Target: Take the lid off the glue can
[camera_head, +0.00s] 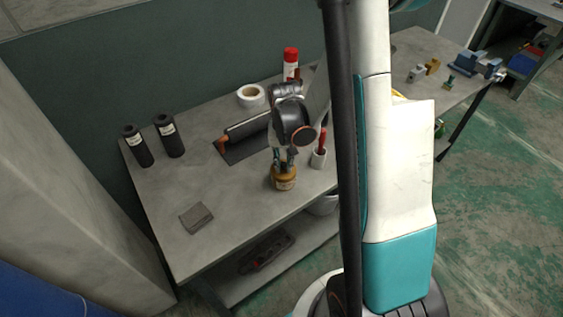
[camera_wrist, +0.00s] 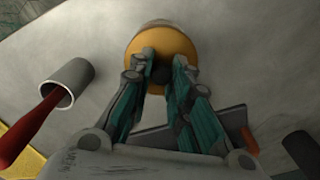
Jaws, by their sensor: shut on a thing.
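The glue can (camera_head: 284,182) is a small yellow-brown can with a pale label, upright near the front edge of the grey workbench. Its round yellow lid (camera_wrist: 161,45) with a dark centre knob (camera_wrist: 161,74) faces the wrist camera. My gripper (camera_head: 287,157) points down at the top of the can, and its teal and grey fingers (camera_wrist: 163,68) are closed on the dark knob. The lid appears seated on the can. The fingers cover part of the lid, so I cannot see its whole rim.
A pale cup (camera_head: 319,158) with a red-handled tool stands right of the can. Behind are a dark tray (camera_head: 245,150), a white tape roll (camera_head: 251,95) and a red tube (camera_head: 291,62). Two black cylinders (camera_head: 152,142) stand at left.

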